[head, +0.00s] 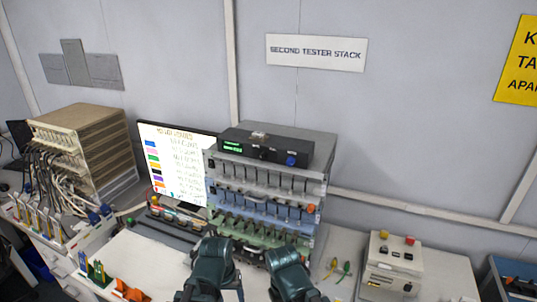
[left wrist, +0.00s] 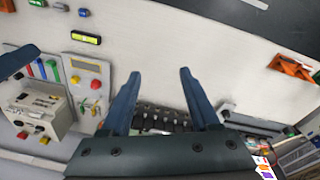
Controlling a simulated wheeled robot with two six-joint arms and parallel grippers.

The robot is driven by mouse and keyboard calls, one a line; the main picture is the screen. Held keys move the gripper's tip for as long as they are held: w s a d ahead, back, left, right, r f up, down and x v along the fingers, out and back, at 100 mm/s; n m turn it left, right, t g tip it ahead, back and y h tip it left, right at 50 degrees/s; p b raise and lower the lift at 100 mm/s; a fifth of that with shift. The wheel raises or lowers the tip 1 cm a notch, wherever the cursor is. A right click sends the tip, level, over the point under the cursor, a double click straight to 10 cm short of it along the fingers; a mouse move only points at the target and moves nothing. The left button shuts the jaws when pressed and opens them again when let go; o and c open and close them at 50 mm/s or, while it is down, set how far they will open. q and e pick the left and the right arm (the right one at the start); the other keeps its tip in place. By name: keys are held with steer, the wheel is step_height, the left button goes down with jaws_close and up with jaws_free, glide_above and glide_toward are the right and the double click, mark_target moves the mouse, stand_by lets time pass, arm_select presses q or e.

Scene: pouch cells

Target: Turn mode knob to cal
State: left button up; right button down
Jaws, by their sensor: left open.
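A black instrument box (head: 265,146) with a green display lies on top of the tester stack. Its front has a dark knob (head: 263,153) and a blue knob (head: 291,160). Their markings are too small to read, so I cannot tell which is the mode knob or its setting. My left gripper (head: 212,246) is low in front of the stack, apart from the box. In the left wrist view, the left gripper (left wrist: 160,76) is open, with nothing between its fingers. My right gripper (head: 282,257) is beside it; its jaw opening cannot be made out.
The tester stack (head: 325,165) has rows of cell slots. A monitor (head: 165,150) stands left of it, and a wooden-topped rack (head: 85,118) with cables farther left. A control box (head: 390,262) with red and yellow buttons stands right. White table (head: 130,250) is partly clear.

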mark_target(262, 158)
arm_select(q)
steer(key=w+d+r+n+t+h+p, duration=0.2)
steer(key=w+d+r+n+t+h, duration=0.2)
steer(key=w+r+n, duration=0.35)
steer(key=w+d+r+n+t+h+p, duration=0.2)
steer(key=w+d+r+n+t+h, duration=0.15)
steer(key=w+r+n, duration=0.35)
steer(key=w+a+r+n+t+y, duration=0.1)
steer(key=w+a+r+n+t, duration=0.2)
steer(key=r+n, duration=0.4)
steer(key=w+a+r+n+t+y, duration=0.15)
steer(key=r+n+t, duration=0.35)
steer(key=n, duration=0.5)
steer(key=shift+m+h, duration=0.25)
steer(key=shift+h, duration=0.35)
steer(key=x, duration=1.4)
steer(key=shift+w+f+b, duration=0.1)
steer(key=shift+w+b, duration=0.1)
steer(key=shift+b, duration=0.1)
steer(key=shift+c, duration=0.4)
jaws_close()
